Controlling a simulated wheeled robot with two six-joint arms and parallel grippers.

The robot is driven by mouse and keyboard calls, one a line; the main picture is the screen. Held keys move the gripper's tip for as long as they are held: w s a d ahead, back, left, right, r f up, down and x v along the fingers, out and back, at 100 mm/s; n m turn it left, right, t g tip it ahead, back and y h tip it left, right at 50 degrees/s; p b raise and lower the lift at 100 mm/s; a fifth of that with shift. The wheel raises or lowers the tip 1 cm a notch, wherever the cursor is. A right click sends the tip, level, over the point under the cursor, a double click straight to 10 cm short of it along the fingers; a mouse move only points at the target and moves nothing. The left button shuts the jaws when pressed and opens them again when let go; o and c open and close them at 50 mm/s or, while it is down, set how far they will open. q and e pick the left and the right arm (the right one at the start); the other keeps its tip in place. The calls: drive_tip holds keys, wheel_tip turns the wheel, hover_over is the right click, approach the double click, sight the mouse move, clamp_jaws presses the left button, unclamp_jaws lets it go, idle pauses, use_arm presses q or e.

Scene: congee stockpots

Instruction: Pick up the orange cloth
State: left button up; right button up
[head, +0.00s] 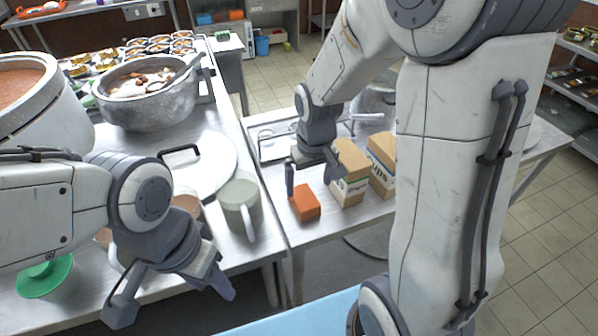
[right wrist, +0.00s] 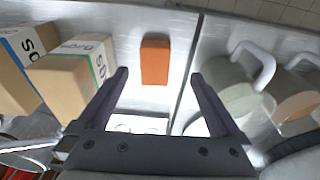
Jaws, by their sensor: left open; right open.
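The orange cloth (head: 305,203), a small block-like folded piece, lies on the metal table just left of two cardboard boxes. It also shows in the right wrist view (right wrist: 155,62), upright in the picture, between and beyond my open fingertips. My right gripper (head: 312,180) is open and empty, above and just behind the cloth, apart from it as far as I can tell; it shows in the right wrist view too (right wrist: 160,76). My left gripper (head: 172,294) is open and empty over the front of the left counter.
Cardboard boxes (head: 348,186) (head: 382,163) stand close to the right of the cloth. A pale green mug (head: 238,193) and a round lid (head: 212,160) are on the left counter, with a large stockpot (head: 150,103) behind. A seam separates the counter from the table.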

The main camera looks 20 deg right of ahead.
drive_tip(key=g, duration=0.1)
approach(304, 196)
drive_tip(key=shift+a, duration=0.3)
drive_tip(key=shift+w+f, duration=0.25)
drive_tip(key=shift+w, duration=0.05)
drive_tip(key=shift+n, duration=0.3)
wheel_tip(304, 196, down, 5)
drive_tip(key=f, duration=0.5)
drive_tip(key=shift+s+d, duration=0.15)
drive_tip(key=shift+d, duration=0.1)
drive_tip(key=c, duration=1.3)
